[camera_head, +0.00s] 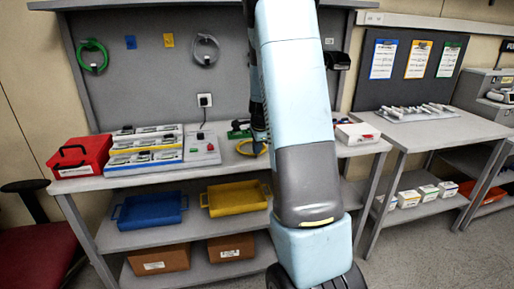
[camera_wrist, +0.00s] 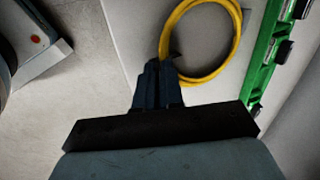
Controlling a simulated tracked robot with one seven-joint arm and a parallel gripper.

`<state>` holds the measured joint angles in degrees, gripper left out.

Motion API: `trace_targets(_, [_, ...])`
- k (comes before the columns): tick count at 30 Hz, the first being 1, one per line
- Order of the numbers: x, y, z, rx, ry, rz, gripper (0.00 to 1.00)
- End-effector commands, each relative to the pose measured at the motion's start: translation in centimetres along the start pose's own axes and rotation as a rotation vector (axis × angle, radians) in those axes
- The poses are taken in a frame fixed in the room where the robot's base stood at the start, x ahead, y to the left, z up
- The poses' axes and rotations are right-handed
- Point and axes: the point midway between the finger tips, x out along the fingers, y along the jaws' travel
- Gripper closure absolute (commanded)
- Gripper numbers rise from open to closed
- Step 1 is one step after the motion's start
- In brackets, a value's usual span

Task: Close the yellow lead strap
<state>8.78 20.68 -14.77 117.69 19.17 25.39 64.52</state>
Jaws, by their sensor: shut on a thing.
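The yellow lead (camera_wrist: 237,40) is a coiled loop lying flat on the pale bench top in the wrist view. It also shows in the head view as a small yellow curve (camera_head: 246,152), partly hidden behind my arm. My gripper (camera_wrist: 160,68) is at the left side of the coil, its dark fingers close together. A small dark piece, seemingly the lead's strap (camera_wrist: 175,56), sits at the fingertips against the coil. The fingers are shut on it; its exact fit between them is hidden. I cannot tell whether the strap is fastened.
A green rail (camera_wrist: 264,60) with dark clips lies right of the coil. A white unit with a red dot (camera_wrist: 35,39) is at the left. A red case (camera_head: 80,157), pump racks (camera_head: 145,158) and a white box (camera_head: 357,134) stand on the bench (camera_head: 85,184).

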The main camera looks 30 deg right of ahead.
Motion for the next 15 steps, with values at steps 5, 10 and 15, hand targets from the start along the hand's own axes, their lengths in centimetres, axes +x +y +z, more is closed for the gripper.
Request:
trace_targets(5, [0.05, -0.22, -0.20, 0.000, 0.001, 0.019, 1.00])
trace_targets(10, [0.09, -0.52, -0.24, -0.001, 0.001, 0.085, 1.00])
trace_targets(15, [0.20, -1.04, -0.28, -0.002, 0.003, 0.201, 1.00])
